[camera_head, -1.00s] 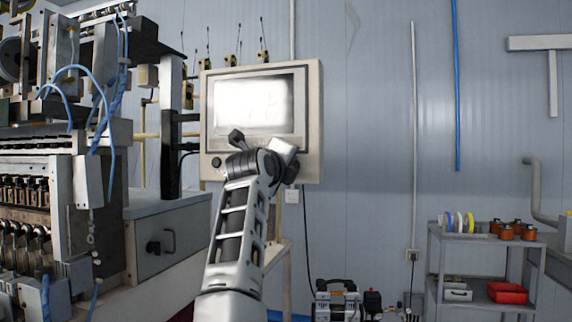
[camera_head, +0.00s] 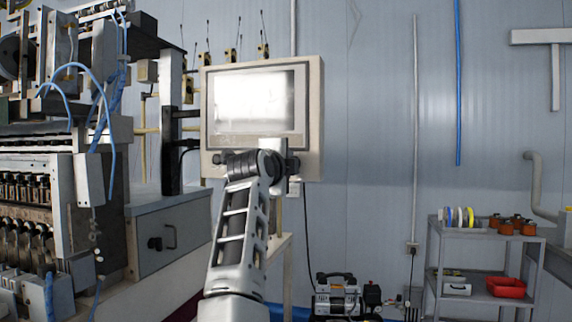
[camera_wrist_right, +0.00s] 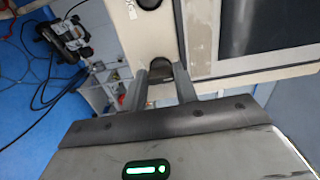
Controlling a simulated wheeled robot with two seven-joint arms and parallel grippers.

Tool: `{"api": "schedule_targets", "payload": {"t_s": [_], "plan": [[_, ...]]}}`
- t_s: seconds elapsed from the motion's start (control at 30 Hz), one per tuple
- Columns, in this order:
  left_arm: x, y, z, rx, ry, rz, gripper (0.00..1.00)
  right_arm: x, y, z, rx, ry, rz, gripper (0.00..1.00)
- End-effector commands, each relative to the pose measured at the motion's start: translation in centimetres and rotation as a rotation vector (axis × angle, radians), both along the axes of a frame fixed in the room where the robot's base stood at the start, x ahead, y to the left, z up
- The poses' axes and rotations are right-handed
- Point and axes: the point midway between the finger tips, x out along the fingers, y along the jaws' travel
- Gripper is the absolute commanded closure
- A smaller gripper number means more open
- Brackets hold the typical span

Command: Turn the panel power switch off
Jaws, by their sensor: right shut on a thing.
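The panel (camera_head: 312,120) is a beige box with a bright screen (camera_head: 255,100), mounted in front of the wall. My right arm reaches up to its lower edge and hides part of it. My right gripper (camera_head: 291,170) is at the panel's lower right, its fingers mostly hidden in the head view. In the right wrist view the two fingers of my right gripper (camera_wrist_right: 158,80) reach to the panel's lower border and are shut on a dark switch knob (camera_wrist_right: 181,71), partly hidden by a finger. The knob's setting cannot be read. My left gripper is not in view.
Another dark round knob (camera_wrist_right: 150,3) sits on the same panel border. The winding machine (camera_head: 60,170) stands at the left. A grey cart (camera_head: 485,255) with spools stands at the right, and a compressor (camera_head: 336,297) is on the floor below.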

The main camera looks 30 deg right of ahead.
Motion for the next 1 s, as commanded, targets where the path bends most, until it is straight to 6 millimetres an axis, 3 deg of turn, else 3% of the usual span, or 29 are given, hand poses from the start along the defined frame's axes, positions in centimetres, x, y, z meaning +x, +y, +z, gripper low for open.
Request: {"api": "schedule_targets", "payload": {"t_s": [0.3,0.33,0.4,0.77,1.0], "plan": [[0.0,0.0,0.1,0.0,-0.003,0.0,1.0,0.0,0.0,-0.1,-0.004,0.005,-0.001,0.94],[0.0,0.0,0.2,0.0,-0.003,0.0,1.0,0.0,0.0,-0.1,-0.004,0.005,-0.001,0.65],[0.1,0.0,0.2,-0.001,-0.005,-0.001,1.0,0.0,0.0,-0.1,-0.004,0.005,-0.001,0.49],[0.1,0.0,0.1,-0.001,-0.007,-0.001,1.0,-0.3,0.4,-0.1,-0.001,0.002,0.0,0.49],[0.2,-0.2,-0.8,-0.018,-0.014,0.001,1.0,-2.9,3.3,-0.5,-0.005,0.0,-0.003,0.49]]}}
